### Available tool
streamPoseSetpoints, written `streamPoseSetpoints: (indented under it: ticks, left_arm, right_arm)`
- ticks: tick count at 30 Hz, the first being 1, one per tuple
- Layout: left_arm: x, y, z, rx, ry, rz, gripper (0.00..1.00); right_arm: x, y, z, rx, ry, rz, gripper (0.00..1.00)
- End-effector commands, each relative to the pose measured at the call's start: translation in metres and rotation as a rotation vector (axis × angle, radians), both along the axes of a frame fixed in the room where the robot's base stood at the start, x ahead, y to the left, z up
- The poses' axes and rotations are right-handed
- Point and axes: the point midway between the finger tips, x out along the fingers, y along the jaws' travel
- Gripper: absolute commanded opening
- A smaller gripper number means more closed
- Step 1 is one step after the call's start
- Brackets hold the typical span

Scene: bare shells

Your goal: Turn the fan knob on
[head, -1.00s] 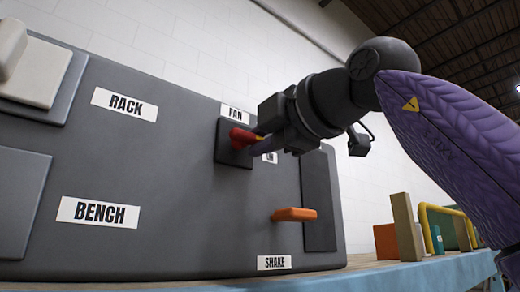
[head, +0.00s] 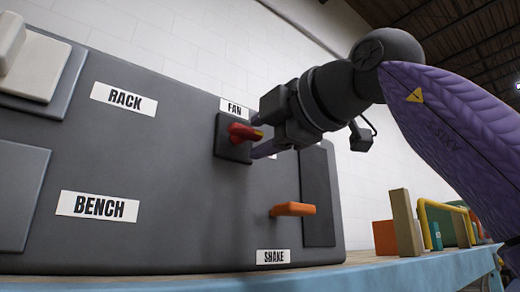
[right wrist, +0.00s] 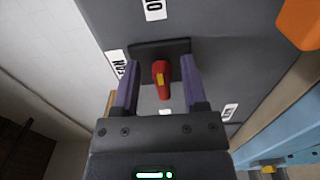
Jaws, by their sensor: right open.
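The red fan knob (head: 243,131) has a yellow mark and sits on a dark square plate (head: 223,139) on the grey panel. The white FAN label (head: 234,107) is above it. My right gripper (head: 260,139) is open at the knob, coming in from the right. In the right wrist view its two purple fingers (right wrist: 159,64) stand on either side of the knob (right wrist: 162,83), with a visible gap on each side. One finger is partly hidden in the head view. My left gripper is not in view.
RACK (head: 124,98) and BENCH (head: 97,206) labels are at left. Wooden and orange blocks (head: 384,237) and a yellow rail stand at right.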

Motion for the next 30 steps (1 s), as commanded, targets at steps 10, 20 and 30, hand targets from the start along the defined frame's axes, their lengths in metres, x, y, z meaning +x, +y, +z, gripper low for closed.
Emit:
streamPoseSetpoints:
  ticks: [10,20,30]
  left_arm:
    - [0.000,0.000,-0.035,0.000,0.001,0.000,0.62]
    - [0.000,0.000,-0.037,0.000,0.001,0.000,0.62]
    - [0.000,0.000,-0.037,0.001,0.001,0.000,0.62]
  right_arm:
    - [-0.064,-0.047,-0.003,0.002,-0.002,-0.001,0.56]
    - [-0.077,-0.056,0.000,0.000,0.000,0.000,0.56]
    - [-0.077,-0.056,-0.001,0.000,0.000,0.000,0.56]
